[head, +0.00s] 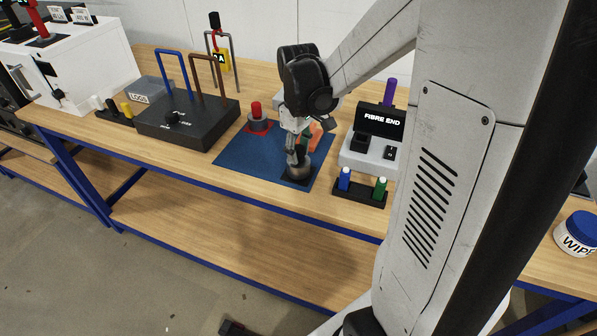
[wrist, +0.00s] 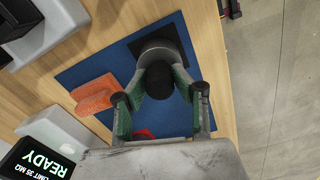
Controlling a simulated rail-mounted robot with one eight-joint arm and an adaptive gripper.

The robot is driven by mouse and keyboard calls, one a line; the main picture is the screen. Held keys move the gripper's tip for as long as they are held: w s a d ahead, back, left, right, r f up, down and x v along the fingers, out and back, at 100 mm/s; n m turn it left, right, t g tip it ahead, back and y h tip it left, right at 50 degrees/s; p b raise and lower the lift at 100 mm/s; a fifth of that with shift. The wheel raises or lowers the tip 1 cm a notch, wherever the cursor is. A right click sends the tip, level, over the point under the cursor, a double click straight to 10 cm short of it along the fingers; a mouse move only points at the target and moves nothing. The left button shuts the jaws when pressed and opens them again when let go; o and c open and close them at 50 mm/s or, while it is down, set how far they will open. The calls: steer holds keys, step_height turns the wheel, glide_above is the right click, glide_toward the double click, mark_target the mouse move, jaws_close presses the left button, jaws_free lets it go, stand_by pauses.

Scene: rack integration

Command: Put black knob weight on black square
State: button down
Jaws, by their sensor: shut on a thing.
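The black knob weight, a grey metal disc with a black knob, is at the front of the blue mat in the head view (head: 299,169) and in the wrist view (wrist: 160,47). My gripper (head: 293,155) points down with its fingers closed around the black knob (wrist: 160,80). The black square (head: 293,178) lies under the weight on the mat, and part of it shows beside the disc in the wrist view (wrist: 139,42). The weight overlaps the square in both views; whether it touches or hovers just above, I cannot tell.
A red-knobbed weight (head: 257,119) stands on a red square at the mat's back left. An orange block (head: 316,135) is behind my gripper. A rack with blue and green pegs (head: 360,192) and the FIBRE END device (head: 380,140) are to the right. Bare blue mat (head: 240,150) lies left.

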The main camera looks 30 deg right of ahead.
steer(key=shift+f, duration=0.25)
steer(key=c, duration=1.3)
jaws_free()
steer(key=shift+c, duration=0.2)
step_height(320, 180, up, 12)
steer(key=shift+s, duration=0.1)
steer(key=s+a+m+t, duration=0.4)
steer(key=s+a+t, duration=0.3)
steer(key=s+a, duration=0.5)
steer(key=a, duration=0.3)
steer(key=shift+s+f, duration=0.2)
steer(key=shift+s, duration=0.1)
